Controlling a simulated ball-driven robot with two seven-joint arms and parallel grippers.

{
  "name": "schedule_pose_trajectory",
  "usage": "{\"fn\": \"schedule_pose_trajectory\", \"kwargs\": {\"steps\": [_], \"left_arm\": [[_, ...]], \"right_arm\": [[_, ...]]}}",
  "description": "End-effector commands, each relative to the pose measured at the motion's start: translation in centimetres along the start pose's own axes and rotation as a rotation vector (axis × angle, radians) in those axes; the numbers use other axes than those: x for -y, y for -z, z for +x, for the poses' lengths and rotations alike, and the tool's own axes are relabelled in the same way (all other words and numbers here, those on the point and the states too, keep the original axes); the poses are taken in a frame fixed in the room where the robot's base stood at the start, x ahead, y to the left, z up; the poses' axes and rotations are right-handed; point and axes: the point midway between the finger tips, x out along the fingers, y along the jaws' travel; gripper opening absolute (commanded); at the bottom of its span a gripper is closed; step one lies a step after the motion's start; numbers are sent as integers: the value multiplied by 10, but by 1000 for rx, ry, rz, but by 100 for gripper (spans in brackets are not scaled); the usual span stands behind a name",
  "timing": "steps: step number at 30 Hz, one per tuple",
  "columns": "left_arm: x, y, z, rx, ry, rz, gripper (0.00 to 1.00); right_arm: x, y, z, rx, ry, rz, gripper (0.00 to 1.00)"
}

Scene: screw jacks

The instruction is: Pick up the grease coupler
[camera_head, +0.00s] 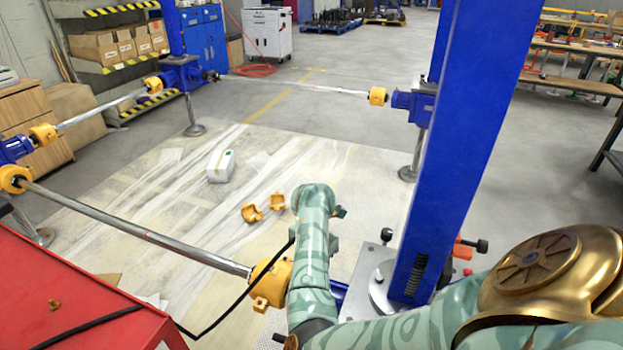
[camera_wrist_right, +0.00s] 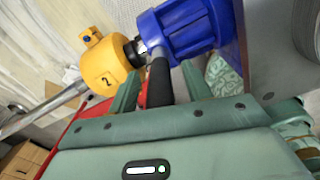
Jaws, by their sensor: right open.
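A black cylindrical piece (camera_wrist_right: 159,82), which looks like the grease coupler, shows in the right wrist view between the two green fingers of my right gripper (camera_wrist_right: 160,85). The fingers are apart, one on each side of it; I cannot tell whether they touch it. Its far end reaches up near the yellow housing marked 2 (camera_wrist_right: 104,64) and the blue gearbox (camera_wrist_right: 190,28). In the head view a black hose (camera_head: 240,291) runs from the red cart and passes behind my green right arm, which hides the right gripper there. My left gripper is not in view.
The red cart (camera_head: 60,290) is at lower left. A steel shaft (camera_head: 140,230) runs to the yellow housing (camera_head: 271,282) beside my arm. A blue column (camera_head: 450,150) rises close on the right. Two yellow cover halves (camera_head: 251,212) and a white box (camera_head: 221,166) lie on the floor.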

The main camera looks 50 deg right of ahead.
Motion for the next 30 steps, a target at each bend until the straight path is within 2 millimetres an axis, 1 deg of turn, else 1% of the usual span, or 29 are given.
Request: {"fn": "schedule_pose_trajectory", "kwargs": {"steps": [1, 2, 3, 5, 6, 7, 14, 17, 20, 24, 27, 30], "left_arm": [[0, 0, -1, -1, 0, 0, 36], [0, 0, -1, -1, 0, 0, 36], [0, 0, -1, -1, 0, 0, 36], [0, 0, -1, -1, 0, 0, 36], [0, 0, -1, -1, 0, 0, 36], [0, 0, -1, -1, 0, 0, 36], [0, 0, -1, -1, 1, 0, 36], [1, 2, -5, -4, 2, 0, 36], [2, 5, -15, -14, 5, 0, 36], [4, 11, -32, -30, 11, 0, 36], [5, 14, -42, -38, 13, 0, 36], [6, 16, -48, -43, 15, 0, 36]], "right_arm": [[0, 0, -1, 0, -1, 0, 49], [0, 0, -2, 0, -1, 0, 44], [0, 0, -2, 0, -1, 0, 32], [0, 0, -2, 0, -1, 0, 16], [0, 0, -2, 0, -1, 0, 5], [0, 0, -2, 0, -1, 0, 0], [0, 0, -2, 0, -1, 0, 0], [0, 0, -9, 1, -2, 1, 0], [-1, 0, -28, 1, -7, 0, 0], [-1, 0, -63, 2, -9, 0, 0], [-1, 0, -83, 2, -8, 0, 0], [-1, 0, -96, 1, -5, -1, 0]]}}
